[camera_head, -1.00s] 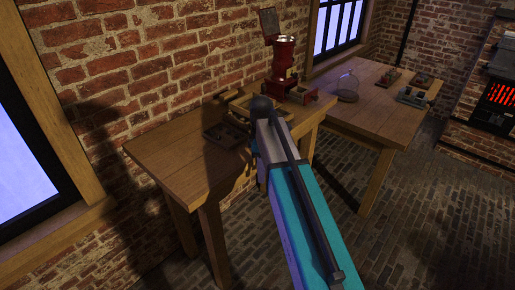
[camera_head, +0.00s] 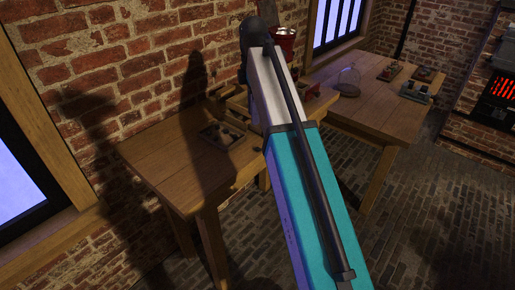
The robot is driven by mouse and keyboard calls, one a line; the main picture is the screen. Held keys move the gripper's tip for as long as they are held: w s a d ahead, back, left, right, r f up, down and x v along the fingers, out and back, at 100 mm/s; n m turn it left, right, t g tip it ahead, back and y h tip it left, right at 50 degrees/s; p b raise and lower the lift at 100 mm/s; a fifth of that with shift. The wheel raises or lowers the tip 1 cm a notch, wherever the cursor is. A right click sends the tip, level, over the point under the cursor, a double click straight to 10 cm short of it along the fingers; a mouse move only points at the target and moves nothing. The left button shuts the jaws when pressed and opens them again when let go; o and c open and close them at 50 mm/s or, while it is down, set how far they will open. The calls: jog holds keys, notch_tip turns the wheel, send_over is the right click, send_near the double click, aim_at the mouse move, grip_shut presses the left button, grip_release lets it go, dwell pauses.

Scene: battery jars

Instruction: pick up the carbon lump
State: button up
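A dark tray (camera_head: 229,147) lies on the near wooden table, just left of my arm. It holds several small dark lumps, too small and dim for me to tell whether one is the carbon lump. My arm, with a teal link, a pale link and a dark joint, rises across the middle of the view. My gripper does not show; it is hidden behind the arm or out of frame.
The near table (camera_head: 165,165) is bare at its left front. A red machine (camera_head: 284,42) stands partly hidden behind my arm. The far table (camera_head: 375,113) holds a glass dome (camera_head: 348,82) and several small items. A glowing stove (camera_head: 500,95) is at right.

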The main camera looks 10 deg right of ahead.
jog(key=shift+d+f, duration=0.1)
jog(key=shift+d, duration=0.15)
jog(key=p, duration=0.1)
send_over(257, 148)
jog(key=shift+a+f, duration=0.15)
jog(key=shift+f, duration=4.1)
jog(key=shift+d+f+p, duration=0.2)
jog(key=shift+f+p, duration=0.7)
jog(key=shift+f, duration=1.7)
grip_shut()
